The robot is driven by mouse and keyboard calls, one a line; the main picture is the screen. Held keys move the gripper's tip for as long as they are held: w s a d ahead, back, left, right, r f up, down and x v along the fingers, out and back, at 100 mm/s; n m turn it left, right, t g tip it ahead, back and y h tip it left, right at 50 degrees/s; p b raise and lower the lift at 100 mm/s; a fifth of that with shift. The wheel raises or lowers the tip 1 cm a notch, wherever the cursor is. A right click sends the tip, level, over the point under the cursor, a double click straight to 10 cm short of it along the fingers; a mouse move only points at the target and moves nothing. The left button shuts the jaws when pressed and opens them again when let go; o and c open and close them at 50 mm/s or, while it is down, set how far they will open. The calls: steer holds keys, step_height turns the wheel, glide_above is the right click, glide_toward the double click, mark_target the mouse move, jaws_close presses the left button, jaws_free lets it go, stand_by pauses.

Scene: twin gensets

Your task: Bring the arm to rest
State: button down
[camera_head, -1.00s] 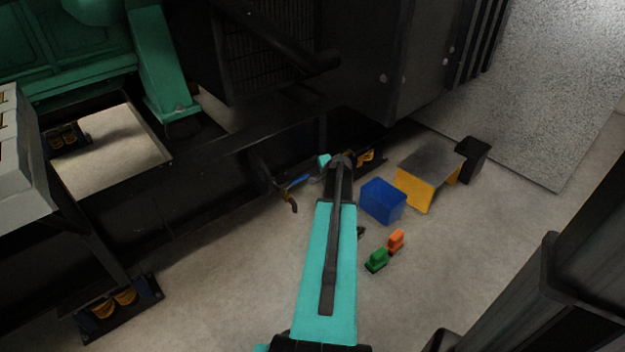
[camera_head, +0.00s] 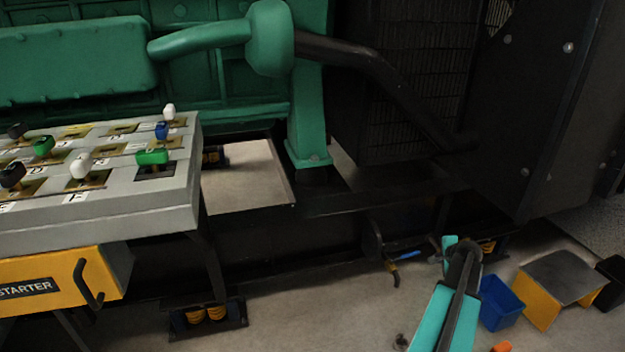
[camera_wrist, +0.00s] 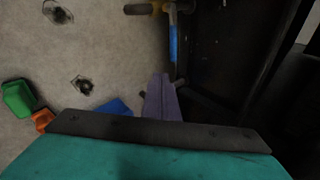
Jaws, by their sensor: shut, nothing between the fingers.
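My gripper (camera_wrist: 161,80) shows in the wrist view as two greyish-purple fingers lying together, with nothing between them. It points over the floor beside the dark genset frame. In the head view my teal arm reaches up from the bottom right, and its dark joint is near the blue bin. The gripper's fingers cannot be made out there.
A blue bin (camera_head: 499,304) and a yellow stand with a grey top (camera_head: 539,300) are right of my arm. A blue-handled tool (camera_head: 403,256) is at the black frame. A control panel (camera_head: 110,210) with several levers stands left. Green (camera_wrist: 18,98) and orange (camera_wrist: 43,120) blocks lie on the floor.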

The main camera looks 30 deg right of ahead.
steer(key=w+a+f+n+y+p, duration=0.1)
steer(key=w+a+n+y+p, duration=0.4)
steer(key=w+a, duration=1.25)
steer(key=w+a+f+n+g+y+p, duration=0.2)
steer(key=a+p, duration=0.7)
steer(key=a, duration=1.8)
steer(key=s+a+f+n+g+p, duration=0.2)
steer(key=s+a+n+g+p, duration=0.15)
steer(key=s+a, duration=0.65)
steer(key=s+a+f+n+g+p, duration=0.2)
steer(key=s+a+n+p, duration=0.25)
steer(key=a, duration=0.85)
steer(key=s+r+n+g+h, duration=0.1)
steer(key=s+n, duration=0.3)
steer(key=s, duration=0.5)
steer(key=s+r+n+g+h+p, duration=0.1)
steer(key=s+r+n+g, duration=0.1)
steer(key=s+n, duration=0.3)
steer(key=s+g, duration=0.1)
steer(key=s, duration=0.2)
steer(key=shift+s+a+r+n+g+h, duration=0.3)
steer(key=shift+s+g, duration=0.05)
steer(key=shift+s, duration=0.05)
